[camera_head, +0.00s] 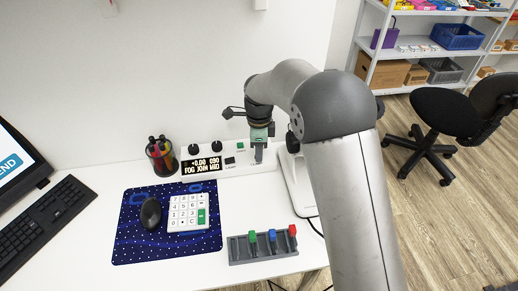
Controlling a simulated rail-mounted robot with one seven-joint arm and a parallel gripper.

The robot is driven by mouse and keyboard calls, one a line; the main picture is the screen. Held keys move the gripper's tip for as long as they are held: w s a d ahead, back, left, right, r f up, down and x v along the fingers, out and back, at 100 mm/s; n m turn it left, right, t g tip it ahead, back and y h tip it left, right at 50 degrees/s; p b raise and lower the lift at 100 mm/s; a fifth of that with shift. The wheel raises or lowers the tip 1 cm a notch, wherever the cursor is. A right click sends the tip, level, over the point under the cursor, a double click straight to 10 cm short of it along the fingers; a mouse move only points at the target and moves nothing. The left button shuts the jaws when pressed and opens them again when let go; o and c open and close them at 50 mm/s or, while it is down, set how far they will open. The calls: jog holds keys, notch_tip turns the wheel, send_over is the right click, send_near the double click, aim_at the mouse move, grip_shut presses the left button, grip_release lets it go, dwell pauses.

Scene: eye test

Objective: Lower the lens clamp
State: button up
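A white control unit (232,171) with a black display (202,164) reading "+0.00 090 FOG JOIN MID" stands against the wall. My gripper (259,152) is over the right part of this unit, pointing down, with a teal-green part above a grey piece. I cannot tell whether the grey piece is a finger or the lens clamp. The gripper covers that part of the unit, so the clamp cannot be made out clearly. Whether the fingers are open or shut is too small to see.
A grey rack (264,258) with green, blue and red pieces lies at the front. A keypad (188,212) and mouse (151,213) rest on a dark blue mat (132,240). A pen cup (161,158) stands left of the unit. A keyboard (40,222) lies far left.

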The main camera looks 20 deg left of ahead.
jog(key=shift+f, duration=0.1)
grip_shut()
jog(key=shift+w+d+g+y, duration=0.15)
jog(key=shift+d+g+y, duration=0.15)
jog(key=shift+y, duration=0.4)
grip_release()
notch_tip(320, 180, up, 17)
jog(key=w+d, duration=0.1)
jog(key=shift+w+d+p, duration=0.3)
jog(key=shift+w+p, duration=0.05)
jog(key=shift+w, duration=0.05)
